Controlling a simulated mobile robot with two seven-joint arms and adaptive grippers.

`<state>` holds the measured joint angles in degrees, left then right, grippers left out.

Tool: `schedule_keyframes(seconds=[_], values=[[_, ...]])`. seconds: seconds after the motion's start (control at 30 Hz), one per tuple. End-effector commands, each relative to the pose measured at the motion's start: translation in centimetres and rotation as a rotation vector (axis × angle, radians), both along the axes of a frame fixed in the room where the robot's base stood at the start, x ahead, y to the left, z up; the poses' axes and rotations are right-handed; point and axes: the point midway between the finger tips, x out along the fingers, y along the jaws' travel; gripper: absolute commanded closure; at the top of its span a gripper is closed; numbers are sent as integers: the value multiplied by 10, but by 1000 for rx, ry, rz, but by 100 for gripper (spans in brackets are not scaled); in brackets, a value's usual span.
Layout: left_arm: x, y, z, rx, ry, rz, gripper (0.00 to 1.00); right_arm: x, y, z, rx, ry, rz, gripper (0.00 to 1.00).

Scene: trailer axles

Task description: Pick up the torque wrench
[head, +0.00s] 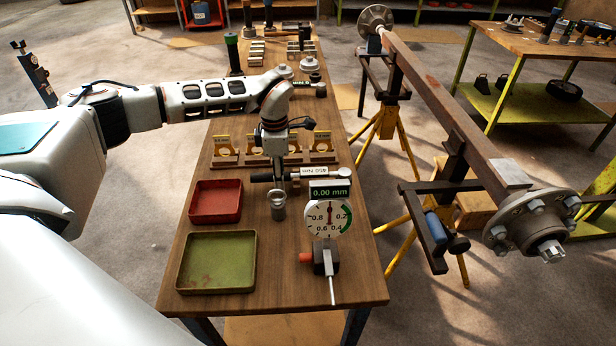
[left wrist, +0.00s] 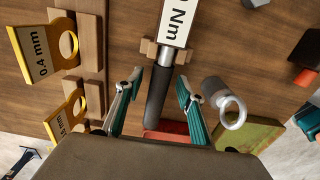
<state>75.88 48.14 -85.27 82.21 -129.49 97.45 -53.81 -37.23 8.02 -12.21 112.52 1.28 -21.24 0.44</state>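The torque wrench (head: 314,170) lies crosswise on the bench, with a white "450 Nm" label and a black handle on its left end. In the left wrist view the torque wrench (left wrist: 157,92) runs down the middle, its label at the top and its grip below, resting on a wooden support (left wrist: 149,49). My left gripper (head: 279,174) points down over the handle end. In the wrist view the left gripper (left wrist: 158,80) is open, one finger on each side of the handle with visible gaps. My right gripper is not in view.
A metal ring-topped part (head: 278,208) stands close to the handle. A dial gauge (head: 328,218) is in front of the wrench, and yellow gauge plates (head: 254,147) stand behind. A red tray (head: 216,220) and green tray (head: 250,263) are at the front left. An axle (head: 450,125) is at right.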

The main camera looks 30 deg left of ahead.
Motion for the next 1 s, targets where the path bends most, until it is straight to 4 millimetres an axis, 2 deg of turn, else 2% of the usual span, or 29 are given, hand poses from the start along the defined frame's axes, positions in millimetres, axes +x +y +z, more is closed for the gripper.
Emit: schedule_keyframes(seconds=[0.03, 0.1, 0.33, 0.37, 0.4, 0.5, 0.87, 1.0], values=[[0, 0, -9, 0, 2, 0, 62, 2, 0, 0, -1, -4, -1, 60], [0, 0, -15, -1, 2, 1, 62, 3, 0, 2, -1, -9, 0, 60], [1, 0, -16, 0, -1, 1, 62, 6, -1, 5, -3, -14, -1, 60], [1, 0, -16, 0, -1, 1, 67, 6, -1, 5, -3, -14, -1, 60], [1, 0, -16, 0, -1, 1, 77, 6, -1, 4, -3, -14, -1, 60], [0, 0, -16, -1, -1, 1, 100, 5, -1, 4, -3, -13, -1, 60], [1, 0, -14, -2, -3, 1, 100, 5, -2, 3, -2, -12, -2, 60], [2, 0, -8, -1, -6, 0, 100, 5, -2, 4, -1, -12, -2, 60]])
